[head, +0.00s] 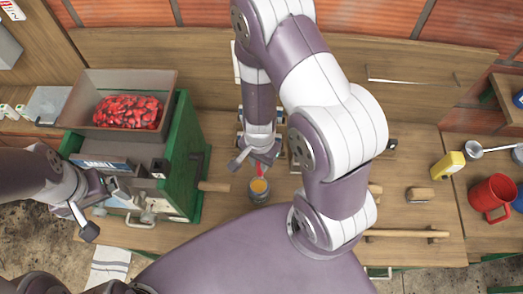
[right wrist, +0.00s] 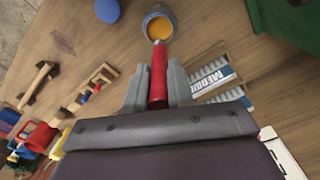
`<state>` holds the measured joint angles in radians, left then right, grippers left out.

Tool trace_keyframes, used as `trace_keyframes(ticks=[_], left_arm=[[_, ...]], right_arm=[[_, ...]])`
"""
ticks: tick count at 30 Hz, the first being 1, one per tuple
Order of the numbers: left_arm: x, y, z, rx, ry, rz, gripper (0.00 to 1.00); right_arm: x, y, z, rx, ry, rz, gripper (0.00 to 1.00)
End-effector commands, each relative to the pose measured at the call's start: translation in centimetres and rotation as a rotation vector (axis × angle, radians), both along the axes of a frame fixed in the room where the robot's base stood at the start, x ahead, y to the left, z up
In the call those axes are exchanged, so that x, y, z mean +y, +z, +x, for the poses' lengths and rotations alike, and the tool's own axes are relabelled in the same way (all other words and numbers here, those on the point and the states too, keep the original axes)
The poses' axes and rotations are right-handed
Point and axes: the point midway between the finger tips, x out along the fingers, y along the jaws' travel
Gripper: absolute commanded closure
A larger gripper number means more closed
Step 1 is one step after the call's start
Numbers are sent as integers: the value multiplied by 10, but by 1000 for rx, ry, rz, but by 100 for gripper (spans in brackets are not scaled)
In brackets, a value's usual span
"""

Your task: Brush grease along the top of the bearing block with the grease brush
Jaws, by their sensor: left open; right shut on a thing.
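The grease brush shows as a red handle (right wrist: 158,75) in the right wrist view. My right gripper (right wrist: 158,88) is shut on it, with a grey finger on each side. The handle points at the grease pot (head: 259,188), a small grey tin with orange grease that also shows in the right wrist view (right wrist: 158,26). In the head view my right gripper (head: 257,158) is just behind the pot. The bristles cannot be made out. My left gripper (head: 84,212) is open and empty at the left, beside the green machine. I cannot clearly pick out the bearing block.
The green machine (head: 190,150) carries a hopper (head: 160,90) of red berries at the left. A wooden handle (head: 214,187) sticks out from it towards the pot. A yellow bottle (head: 447,166) and red mug (head: 491,198) stand at the right. My right arm hides much of the bench centre.

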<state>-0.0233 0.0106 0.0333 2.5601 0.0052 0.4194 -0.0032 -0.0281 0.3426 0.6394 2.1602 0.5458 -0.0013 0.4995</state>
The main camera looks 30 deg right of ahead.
Motion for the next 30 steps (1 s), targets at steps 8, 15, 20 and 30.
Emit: trace_keyframes(ticks=[8,15,20,30], left_arm=[[0,0,0,0,0,0,0],[0,-30,0,0,0,0,0],[0,-50,0,0,0,0,0],[0,-53,0,0,0,0,0]], right_arm=[[4,-4,-8,1,-2,1,100],[4,-34,-8,1,-2,1,100],[4,-53,-8,1,-3,1,100],[4,-56,-8,1,-3,1,100]])
